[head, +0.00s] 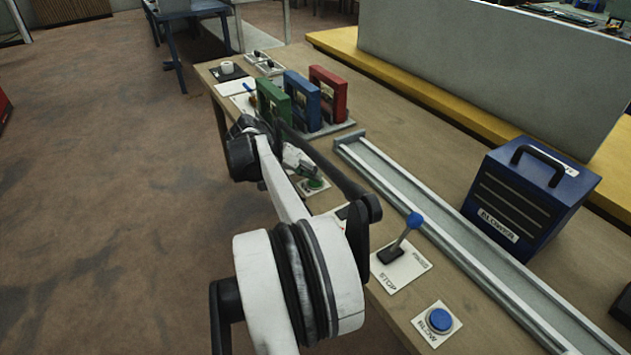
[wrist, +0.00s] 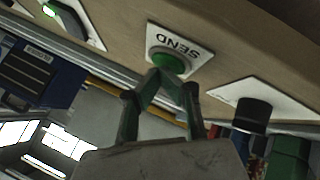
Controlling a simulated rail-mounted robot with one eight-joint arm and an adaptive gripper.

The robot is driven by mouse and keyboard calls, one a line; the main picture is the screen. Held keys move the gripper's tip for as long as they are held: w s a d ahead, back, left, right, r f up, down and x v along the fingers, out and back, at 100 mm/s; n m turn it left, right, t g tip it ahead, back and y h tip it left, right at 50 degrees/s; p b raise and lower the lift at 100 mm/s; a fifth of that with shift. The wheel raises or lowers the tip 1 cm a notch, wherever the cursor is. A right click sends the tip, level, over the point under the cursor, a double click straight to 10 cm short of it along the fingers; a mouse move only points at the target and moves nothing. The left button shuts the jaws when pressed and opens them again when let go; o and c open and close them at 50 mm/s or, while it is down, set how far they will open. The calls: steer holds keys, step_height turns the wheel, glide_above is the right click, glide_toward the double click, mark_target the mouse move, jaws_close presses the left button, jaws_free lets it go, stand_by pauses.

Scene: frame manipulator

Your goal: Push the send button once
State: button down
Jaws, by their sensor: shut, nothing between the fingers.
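The send button is a round green button on a white plate marked SEND. In the head view the green button (head: 315,184) sits near the table's front edge, just below my gripper (head: 300,163). The wrist view shows the table upside down, with the send button (wrist: 167,58) at upper centre. My gripper (wrist: 167,75) is shut and empty, and its fingertips overlap the button's near edge in that view. I cannot tell whether they touch it or whether it is pressed down.
Green (head: 273,101), blue (head: 302,101) and red (head: 328,93) frames stand behind the button. A blue-knobbed lever (head: 403,236), a blue button (head: 439,320), a long rail (head: 450,230) and a blue blower box (head: 530,200) lie to the right. A black knob (wrist: 254,112) is beside the send plate.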

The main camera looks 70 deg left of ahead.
steer(key=shift+r, duration=0.8)
steer(key=shift+r, duration=0.1)
steer(key=shift+r+p, duration=1)
steer(key=shift+r, duration=1.45)
